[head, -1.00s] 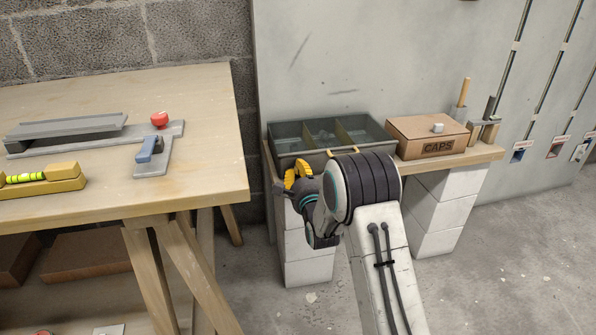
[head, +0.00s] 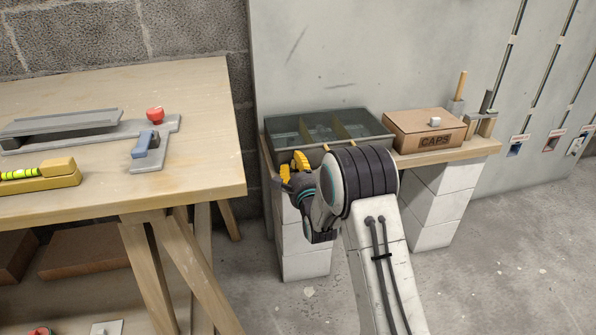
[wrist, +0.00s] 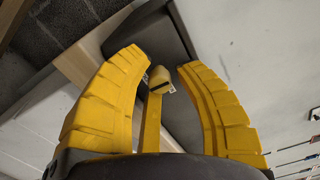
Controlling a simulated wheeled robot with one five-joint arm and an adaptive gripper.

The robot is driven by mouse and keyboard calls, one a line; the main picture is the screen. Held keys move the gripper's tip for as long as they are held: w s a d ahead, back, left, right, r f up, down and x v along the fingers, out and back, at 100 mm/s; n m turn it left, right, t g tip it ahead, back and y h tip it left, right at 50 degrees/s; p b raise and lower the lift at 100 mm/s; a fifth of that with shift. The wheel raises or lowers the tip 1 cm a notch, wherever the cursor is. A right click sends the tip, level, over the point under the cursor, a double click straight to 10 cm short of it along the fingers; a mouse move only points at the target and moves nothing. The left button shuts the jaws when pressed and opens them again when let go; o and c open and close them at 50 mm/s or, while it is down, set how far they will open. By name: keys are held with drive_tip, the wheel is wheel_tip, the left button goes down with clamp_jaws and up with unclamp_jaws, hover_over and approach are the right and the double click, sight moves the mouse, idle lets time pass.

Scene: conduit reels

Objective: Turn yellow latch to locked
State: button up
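My gripper (head: 293,170) is at the front left of the grey divided tray (head: 385,141) in the head view. In the wrist view its yellow ridged fingers (wrist: 163,65) stand apart. A yellow lever with a pale, dark-striped end, seemingly the latch (wrist: 151,122), lies between the fingers, with a gap visible on both sides. Its lower part is hidden by the gripper body. In the head view a small yellow piece (head: 326,147) shows at the tray's front; I cannot tell whether it is the latch. No locked mark is readable.
The tray and a CAPS carton (head: 413,123) sit on a wooden plank on white blocks. A wooden workbench (head: 190,170) at left holds a red knob, a blue clamp and a yellow level. Conduits run up the wall at right. The floor at right is clear.

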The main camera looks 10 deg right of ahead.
drive_tip(key=s, duration=1.2)
idle(0.5)
drive_tip(key=s+r+n+g+p, duration=0.3)
drive_tip(key=s+r+n+p, duration=0.15)
drive_tip(key=r+p, duration=0.7)
drive_tip(key=s+r+n+g+p, duration=0.4)
drive_tip(key=r+n+p, duration=0.1)
drive_tip(key=r+p, duration=0.6)
drive_tip(key=s+r+n+g+p, duration=0.7)
drive_tip(key=s+r+n+p, duration=0.4)
drive_tip(key=s+r+p, duration=0.8)
drive_tip(key=s+r, duration=0.3)
drive_tip(key=s, duration=0.2)
drive_tip(key=shift+s+r+g+p, duration=0.25)
drive_tip(key=shift+s+g+p, duration=0.05)
drive_tip(key=shift+s+p, duration=0.1)
drive_tip(key=shift+w, duration=0.1)
